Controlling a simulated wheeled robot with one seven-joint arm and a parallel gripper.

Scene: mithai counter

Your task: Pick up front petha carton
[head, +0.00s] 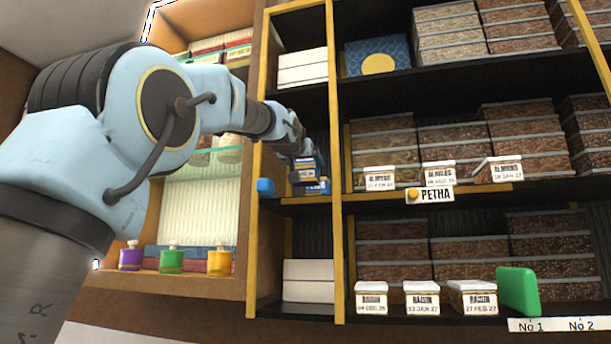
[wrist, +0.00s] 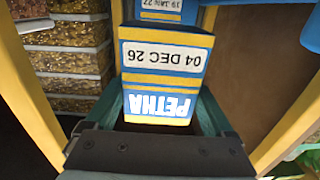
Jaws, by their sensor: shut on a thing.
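The front petha carton is blue, white and yellow; in the wrist view its label (wrist: 160,60) reads PETHA, 04 DEC 26, upside down. My gripper (wrist: 160,118) is shut on it, with a greenish finger at each side. In the head view my gripper (head: 302,152) reaches into the narrow left bay, with the front carton (head: 305,172) under it. A second petha carton (wrist: 165,9), dated 19 JAN 27, stands behind it. In the head view a blue and white carton (head: 318,188) shows lower, at the shelf. My gripper partly hides the cartons.
A yellow upright post (head: 335,200) bounds the bay on the right, with stacked sweet boxes (head: 385,152) beyond it. The PETHA sign (head: 436,195) hangs on the shelf edge. White boxes (head: 308,280) fill the bay below.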

